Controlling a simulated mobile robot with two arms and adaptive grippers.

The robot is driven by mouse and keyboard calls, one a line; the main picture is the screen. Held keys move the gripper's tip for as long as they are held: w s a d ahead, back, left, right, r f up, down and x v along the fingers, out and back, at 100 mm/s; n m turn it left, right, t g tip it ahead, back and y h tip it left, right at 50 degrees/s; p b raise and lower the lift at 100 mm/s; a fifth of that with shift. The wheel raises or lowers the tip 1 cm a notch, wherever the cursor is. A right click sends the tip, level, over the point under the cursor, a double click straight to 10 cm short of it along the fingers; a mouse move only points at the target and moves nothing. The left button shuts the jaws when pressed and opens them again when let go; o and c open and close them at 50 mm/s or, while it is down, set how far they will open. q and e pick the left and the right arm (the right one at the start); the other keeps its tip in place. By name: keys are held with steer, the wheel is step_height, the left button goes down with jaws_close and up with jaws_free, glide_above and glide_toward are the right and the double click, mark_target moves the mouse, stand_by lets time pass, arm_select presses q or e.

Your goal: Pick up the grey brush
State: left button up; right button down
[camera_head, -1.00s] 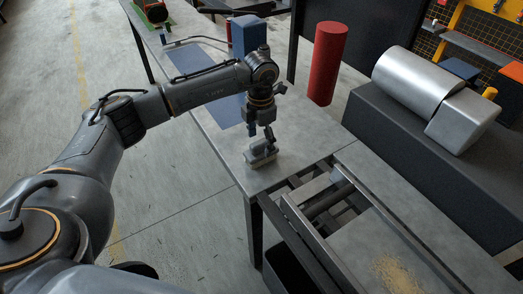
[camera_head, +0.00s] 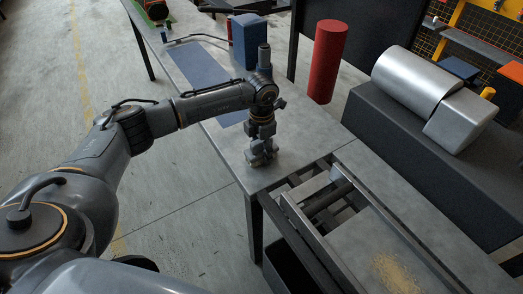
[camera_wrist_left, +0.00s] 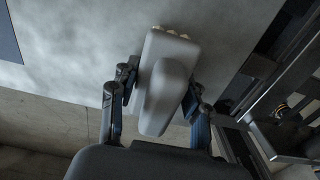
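The grey brush (camera_wrist_left: 169,88) lies on the near end of the grey table, with a pale bristle edge at its far end. In the left wrist view my left gripper (camera_wrist_left: 160,88) is open, with one finger on each side of the brush. The fingers look close to its sides; firm contact cannot be made out. In the head view my left gripper (camera_head: 261,156) points down at the table and hides most of the brush. My right gripper is not in view.
The table (camera_head: 215,135) carries a blue mat (camera_head: 197,62) and a blue box (camera_head: 246,40). A metal-framed tray (camera_head: 365,250) with tan grains adjoins the near end. A red cylinder (camera_head: 327,62) and a dark block with a silver machine (camera_head: 420,85) stand right.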

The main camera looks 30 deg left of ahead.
arm_select(q)
steer(key=shift+c, duration=1)
steer(key=shift+r, duration=0.1)
steer(key=shift+r, duration=0.55)
steer(key=s+d+r+b, duration=0.3)
steer(key=s+r, duration=0.8)
steer(key=s, duration=0.2)
steer(key=shift+s+d+r, duration=0.3)
steer(key=shift+r, duration=0.1)
